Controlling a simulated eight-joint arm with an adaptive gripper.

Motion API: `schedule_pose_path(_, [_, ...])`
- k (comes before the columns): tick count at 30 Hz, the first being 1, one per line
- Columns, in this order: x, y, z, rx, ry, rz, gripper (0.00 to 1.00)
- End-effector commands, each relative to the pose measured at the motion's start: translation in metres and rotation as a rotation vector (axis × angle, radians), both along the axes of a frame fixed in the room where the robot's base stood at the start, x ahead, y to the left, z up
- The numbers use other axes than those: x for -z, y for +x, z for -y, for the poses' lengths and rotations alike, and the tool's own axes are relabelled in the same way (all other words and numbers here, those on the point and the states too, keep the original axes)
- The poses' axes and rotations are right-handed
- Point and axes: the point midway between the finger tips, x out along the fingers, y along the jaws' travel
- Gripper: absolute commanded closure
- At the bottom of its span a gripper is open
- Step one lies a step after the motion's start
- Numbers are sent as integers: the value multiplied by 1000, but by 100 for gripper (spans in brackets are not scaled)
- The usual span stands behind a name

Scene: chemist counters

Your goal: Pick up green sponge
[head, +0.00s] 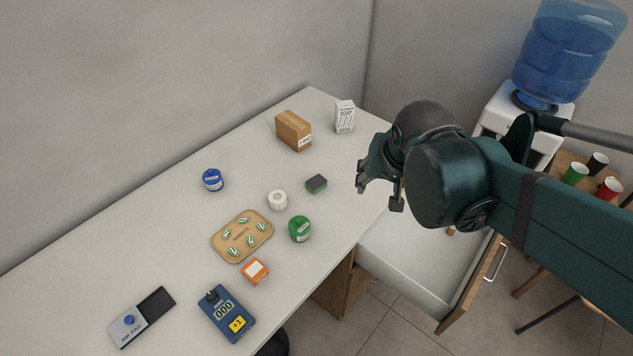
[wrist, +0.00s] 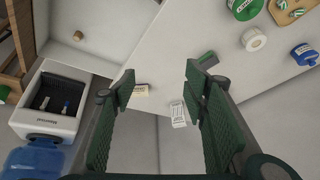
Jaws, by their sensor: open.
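The green sponge (head: 316,184) is a small block with a dark top and a green lower layer. It lies flat on the white counter (head: 150,240), left of my gripper in the head view. My gripper (head: 377,188) is raised near the counter's right edge, open and empty, apart from the sponge. In the wrist view the sponge (wrist: 208,58) shows just beyond the tip of the right finger, outside the gap between the fingers (wrist: 160,76).
A cardboard box (head: 294,131) and a soap box (head: 345,117) stand behind the sponge. An open drawer (head: 420,255) sticks out below my arm.

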Motion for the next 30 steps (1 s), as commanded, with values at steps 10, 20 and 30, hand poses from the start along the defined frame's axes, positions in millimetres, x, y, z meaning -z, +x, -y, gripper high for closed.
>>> schedule_pose_path(10, [1,38,-22,104,20,-51,55])
schedule_pose_path(20, [9,72,-44,213,26,-90,55])
schedule_pose_path(30, [26,104,-71,329,26,-119,55])
